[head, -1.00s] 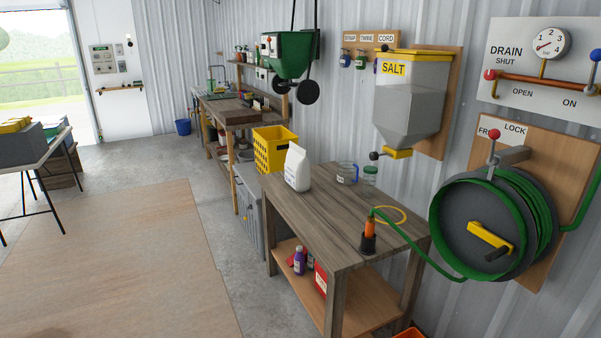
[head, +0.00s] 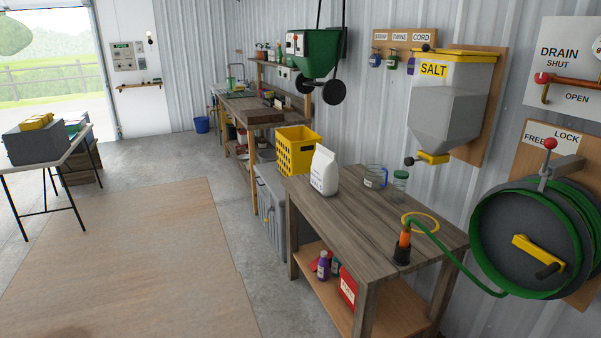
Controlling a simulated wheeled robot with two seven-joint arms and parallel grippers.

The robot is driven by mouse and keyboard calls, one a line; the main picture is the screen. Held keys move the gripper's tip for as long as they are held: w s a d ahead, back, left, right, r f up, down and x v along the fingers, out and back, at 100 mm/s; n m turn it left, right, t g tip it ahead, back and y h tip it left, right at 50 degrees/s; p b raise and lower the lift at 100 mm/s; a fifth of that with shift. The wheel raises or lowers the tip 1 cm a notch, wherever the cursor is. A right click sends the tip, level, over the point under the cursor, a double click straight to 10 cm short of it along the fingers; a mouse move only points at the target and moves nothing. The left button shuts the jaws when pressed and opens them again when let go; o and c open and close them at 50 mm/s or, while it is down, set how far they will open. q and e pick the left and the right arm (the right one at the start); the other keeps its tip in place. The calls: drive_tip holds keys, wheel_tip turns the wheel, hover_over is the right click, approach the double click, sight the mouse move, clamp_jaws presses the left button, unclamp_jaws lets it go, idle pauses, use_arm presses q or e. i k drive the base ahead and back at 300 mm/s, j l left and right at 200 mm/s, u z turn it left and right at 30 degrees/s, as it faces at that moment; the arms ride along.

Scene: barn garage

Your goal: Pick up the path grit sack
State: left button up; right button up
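A white sack (head: 324,172) stands upright on the near wooden workbench (head: 372,210), at its far left end beside the yellow crate. Its print is too small to read, so I cannot tell whether it is the path grit sack. Neither of my grippers shows in the head view.
A yellow crate (head: 297,152) is just behind the sack. A clear jug (head: 374,177), a jar (head: 400,182) and a hose nozzle (head: 403,244) stand on the bench. The salt hopper (head: 450,105) and hose reel (head: 530,240) hang on the wall. The floor board (head: 130,260) at left is clear.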

sight(324, 170)
drive_tip(key=i+j+u, duration=0.2)
drive_tip(key=i+j, duration=0.15)
drive_tip(key=i, duration=0.15)
drive_tip(key=i+j+u, duration=0.2)
drive_tip(key=i, duration=0.3)
drive_tip(key=i+j+u, duration=0.2)
drive_tip(key=i, duration=0.3)
drive_tip(key=i+l+z, duration=0.1)
drive_tip(key=i+z, duration=0.55)
drive_tip(key=z, duration=0.15)
drive_tip(key=i+j+z, duration=0.1)
drive_tip(key=i+z, duration=0.3)
drive_tip(key=i+j+z, duration=0.2)
drive_tip(key=z, duration=0.15)
